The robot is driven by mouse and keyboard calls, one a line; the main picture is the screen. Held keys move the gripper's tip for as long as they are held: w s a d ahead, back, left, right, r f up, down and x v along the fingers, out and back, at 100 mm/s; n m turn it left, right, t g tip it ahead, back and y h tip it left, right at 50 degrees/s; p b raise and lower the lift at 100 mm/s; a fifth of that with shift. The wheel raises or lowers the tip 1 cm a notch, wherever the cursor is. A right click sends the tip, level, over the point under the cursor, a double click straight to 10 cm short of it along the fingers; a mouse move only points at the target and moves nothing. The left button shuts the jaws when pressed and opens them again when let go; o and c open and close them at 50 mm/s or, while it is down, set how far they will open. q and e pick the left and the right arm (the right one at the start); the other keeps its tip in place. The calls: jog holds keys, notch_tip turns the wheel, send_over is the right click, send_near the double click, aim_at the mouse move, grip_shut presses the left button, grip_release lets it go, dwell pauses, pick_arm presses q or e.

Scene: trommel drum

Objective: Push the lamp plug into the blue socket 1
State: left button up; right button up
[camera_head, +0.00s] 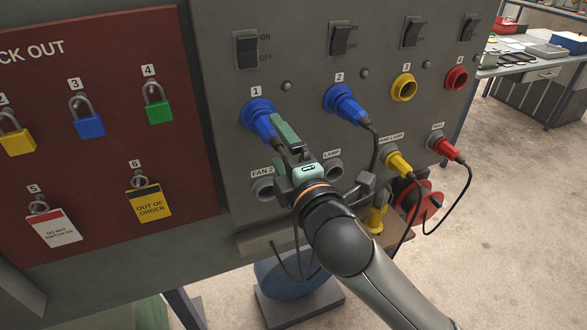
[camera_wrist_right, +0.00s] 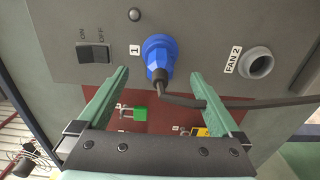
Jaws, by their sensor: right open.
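Blue socket 1 (camera_head: 256,110) is on the grey panel, below its switch, with a blue plug (camera_head: 267,127) in it. In the right wrist view the blue plug (camera_wrist_right: 158,55) points toward me with a dark cable bending off to the right. How deep it sits cannot be told. My right gripper (camera_head: 283,140) is at the plug; its green fingers hide part of it. In the wrist view the right gripper (camera_wrist_right: 160,77) is open, one finger on each side of the plug's cable end, apart from it. My left gripper is not in view.
Blue socket 2 (camera_head: 341,97) holds a blue plug with a cable. Yellow socket 3 (camera_head: 404,87) and red socket 4 (camera_head: 456,78) are empty. Yellow (camera_head: 399,164) and red (camera_head: 446,148) plugs with hanging cables sit lower right. The red lockout board (camera_head: 100,190) with padlocks is left.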

jog(key=v, duration=0.6)
jog(key=shift+s, duration=0.35)
